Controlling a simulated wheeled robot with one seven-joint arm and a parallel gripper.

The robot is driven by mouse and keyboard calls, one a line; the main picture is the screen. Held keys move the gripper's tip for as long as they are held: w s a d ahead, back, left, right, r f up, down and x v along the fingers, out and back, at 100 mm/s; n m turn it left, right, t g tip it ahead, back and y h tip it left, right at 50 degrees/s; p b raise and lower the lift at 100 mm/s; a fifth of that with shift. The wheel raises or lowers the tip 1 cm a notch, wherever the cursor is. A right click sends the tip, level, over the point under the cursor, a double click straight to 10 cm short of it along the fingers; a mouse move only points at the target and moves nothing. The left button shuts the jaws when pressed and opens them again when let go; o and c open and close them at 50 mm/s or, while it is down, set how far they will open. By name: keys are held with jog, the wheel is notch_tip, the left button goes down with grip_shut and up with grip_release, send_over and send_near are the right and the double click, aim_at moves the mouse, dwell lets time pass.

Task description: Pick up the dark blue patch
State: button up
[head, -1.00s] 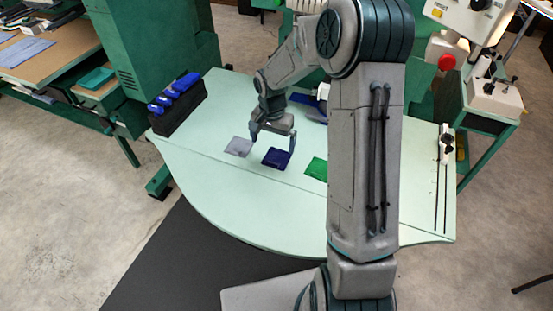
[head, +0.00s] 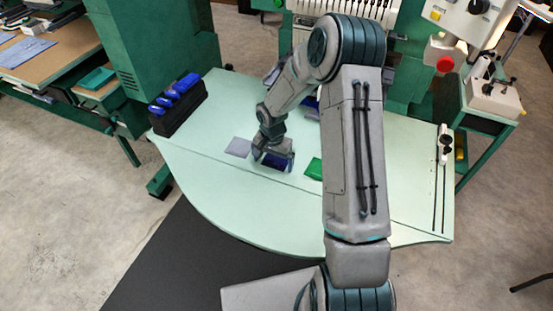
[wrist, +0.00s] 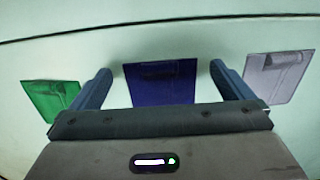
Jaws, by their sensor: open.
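The dark blue patch (head: 277,163) lies flat on the pale green table, between a grey patch and a green patch. In the wrist view the dark blue patch (wrist: 160,84) shows between the two fingers. My gripper (head: 274,162) is low over it, fingers spread to either side. In the wrist view my gripper (wrist: 159,80) is open and empty, with a visible gap between each finger and the patch. The gripper body hides the patch's near edge in the wrist view and part of the patch in the head view.
The grey patch (head: 238,147) lies to the left and the green patch (head: 314,169) to the right on the table (head: 240,210). A black rack (head: 178,112) with blue items stands at the table's left. The table's front part is clear.

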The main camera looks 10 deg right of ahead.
jog(key=shift+c, duration=0.3)
jog(key=c, duration=2.1)
jog(key=shift+r, duration=0.15)
